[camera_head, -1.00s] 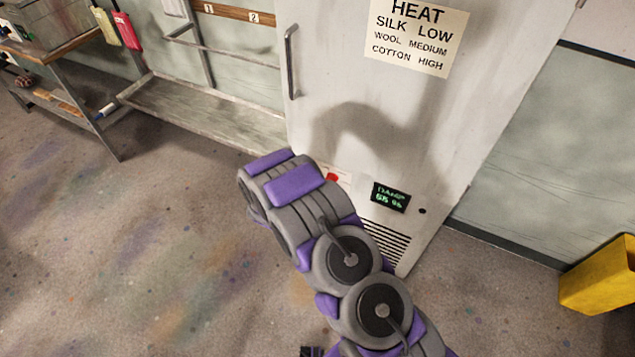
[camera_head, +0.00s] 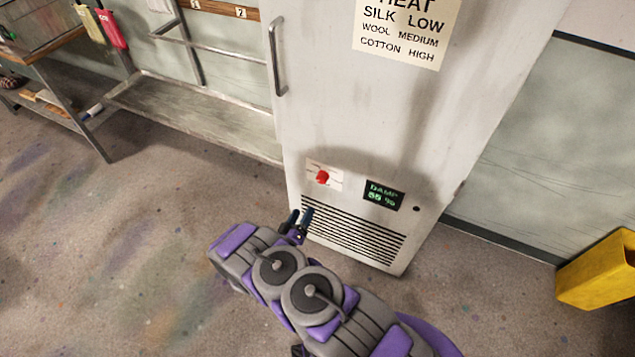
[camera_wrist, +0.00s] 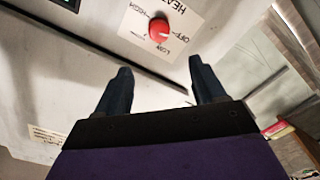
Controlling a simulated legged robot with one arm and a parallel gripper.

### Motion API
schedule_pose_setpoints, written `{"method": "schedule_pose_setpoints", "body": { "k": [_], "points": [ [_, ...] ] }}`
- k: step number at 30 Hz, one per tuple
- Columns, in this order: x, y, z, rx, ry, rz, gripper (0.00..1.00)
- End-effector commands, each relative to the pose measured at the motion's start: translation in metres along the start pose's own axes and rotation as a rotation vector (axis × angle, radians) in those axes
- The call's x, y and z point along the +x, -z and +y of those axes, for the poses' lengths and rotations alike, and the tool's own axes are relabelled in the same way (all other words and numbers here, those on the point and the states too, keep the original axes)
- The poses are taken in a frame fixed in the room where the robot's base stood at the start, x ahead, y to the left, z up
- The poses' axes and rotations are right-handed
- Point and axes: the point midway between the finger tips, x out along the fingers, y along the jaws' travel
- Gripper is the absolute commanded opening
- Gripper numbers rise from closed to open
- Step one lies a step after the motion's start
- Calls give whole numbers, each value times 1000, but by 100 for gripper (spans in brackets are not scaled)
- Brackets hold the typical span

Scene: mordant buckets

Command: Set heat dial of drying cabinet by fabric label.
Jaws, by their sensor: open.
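The drying cabinet (camera_head: 335,110) is a tall pale door with a handle at its upper left. Its red heat dial (camera_head: 322,177) sits on a white plate low on the front. In the wrist view the dial (camera_wrist: 159,31) is beyond the fingertips, and "OFF", "LOW" and "HIGH" markings show around it; its white pointer mark seems to face OFF. My gripper (camera_head: 299,219) is open and empty, below and left of the dial, not touching it. Its two dark fingers (camera_wrist: 162,82) stand apart. A heat chart (camera_head: 405,33) reads silk low, wool medium, cotton high. No fabric label is seen.
A green display (camera_head: 382,195) reading "DAMP 55 %" is right of the dial, above a vent grille (camera_head: 352,238). A metal rack (camera_head: 195,115) and shelf table (camera_head: 60,90) stand left. Pink (camera_head: 111,30) and cream cloths hang there. A yellow bin (camera_head: 600,275) stands right.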

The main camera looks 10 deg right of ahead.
Motion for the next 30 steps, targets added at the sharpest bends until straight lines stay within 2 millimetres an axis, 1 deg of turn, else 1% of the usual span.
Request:
{"method": "schedule_pose_setpoints", "body": {
  "k": [1,6,18,24,30],
  "points": [
    [9,-2,0,2,-4,-3,70],
    [43,-2,1,4,-3,-4,70],
    [120,-3,0,5,-2,-4,70],
    [146,-1,-1,3,0,-1,70],
    [156,-1,0,0,2,-1,70]
  ]
}}
